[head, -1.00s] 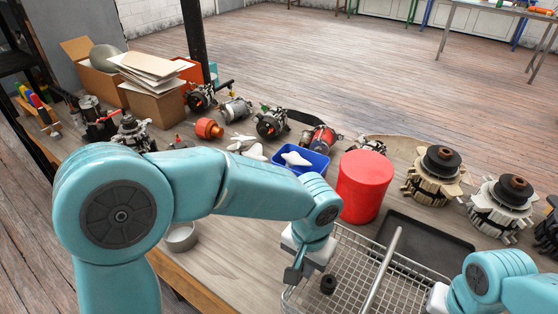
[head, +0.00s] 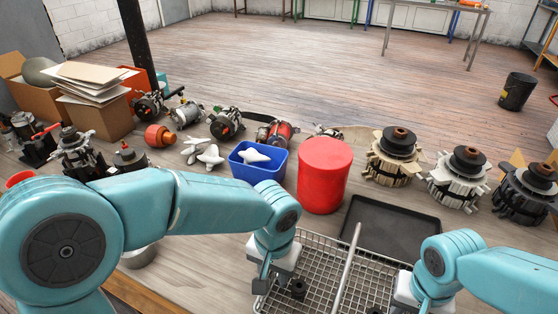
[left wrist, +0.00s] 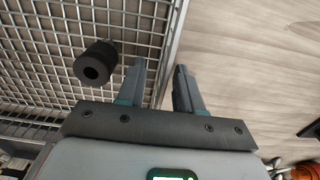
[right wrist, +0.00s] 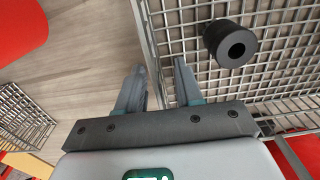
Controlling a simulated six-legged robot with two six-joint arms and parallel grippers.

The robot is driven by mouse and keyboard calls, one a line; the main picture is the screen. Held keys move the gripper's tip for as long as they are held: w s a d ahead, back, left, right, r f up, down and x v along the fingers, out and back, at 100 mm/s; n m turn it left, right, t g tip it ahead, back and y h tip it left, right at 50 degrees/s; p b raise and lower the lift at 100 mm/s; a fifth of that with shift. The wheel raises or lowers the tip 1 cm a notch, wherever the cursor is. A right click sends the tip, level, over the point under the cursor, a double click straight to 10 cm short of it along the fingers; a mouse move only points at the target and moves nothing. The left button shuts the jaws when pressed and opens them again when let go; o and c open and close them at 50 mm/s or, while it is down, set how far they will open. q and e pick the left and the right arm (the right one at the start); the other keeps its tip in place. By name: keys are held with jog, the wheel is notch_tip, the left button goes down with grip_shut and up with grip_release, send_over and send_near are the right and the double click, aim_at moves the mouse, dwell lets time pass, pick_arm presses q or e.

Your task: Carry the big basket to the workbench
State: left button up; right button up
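The big basket (head: 390,266) is a wire-mesh basket with a grey bar handle (head: 347,270) across it, at the bottom of the head view. My right gripper (right wrist: 160,64) straddles the opposite rim likewise, with a visible gap. In the head view the right fingertips are hidden. The wooden workbench top (head: 205,265) spreads around and below the basket.
A red cylinder (head: 323,175), a blue bin (head: 258,172) and a black tray (head: 405,228) stand close behind the basket. Several alternator parts line the right, including a dark one (head: 527,193). Cardboard boxes (head: 104,120) stand at left. Another wire basket (right wrist: 20,120) shows in the right wrist view.

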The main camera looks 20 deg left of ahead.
pick_arm(q)
jog(key=shift+r, duration=0.1)
notch_tip(320, 180, up, 12)
jog(key=shift+f, duration=0.1)
pick_arm(e)
jog(key=shift+r, duration=0.1)
notch_tip(320, 180, up, 12)
dwell(0.6)
pick_arm(q)
jog(key=shift+s, duration=0.15)
pick_arm(e)
jog(key=shift+s, duration=0.1)
